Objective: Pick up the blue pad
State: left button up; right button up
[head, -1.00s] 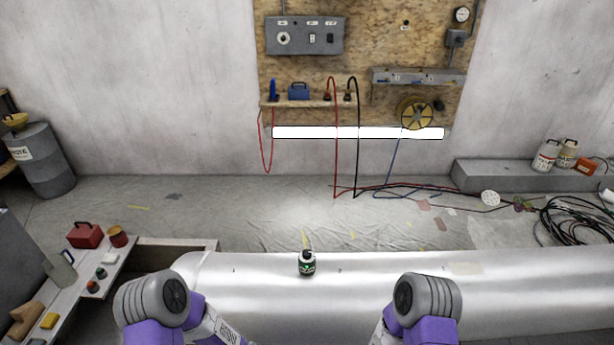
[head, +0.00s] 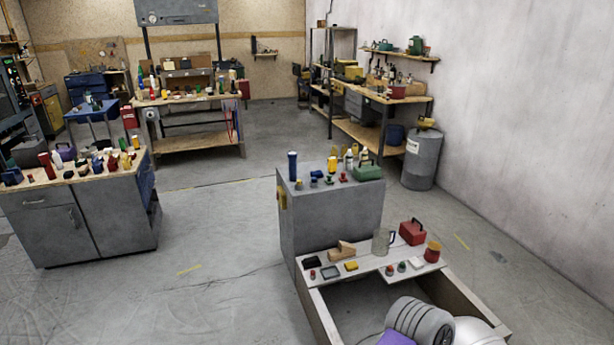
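I cannot make out a blue pad for certain. A small blue thing (head: 316,175) lies on the grey cabinet (head: 330,225) in the middle of the head view, beside a blue upright cylinder (head: 292,165); it is too small to tell what it is. More small blue things (head: 12,176) lie on the workbench (head: 75,215) at the left. Neither gripper shows; only a part of my own arm shows at the bottom right.
Farther back are a wooden worktable (head: 190,98), shelves and a grey drum (head: 421,160). The floor (head: 215,240) between left workbench and cabinet is clear.

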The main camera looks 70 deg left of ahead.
aim_at(317, 174)
jog(key=u, duration=2.2)
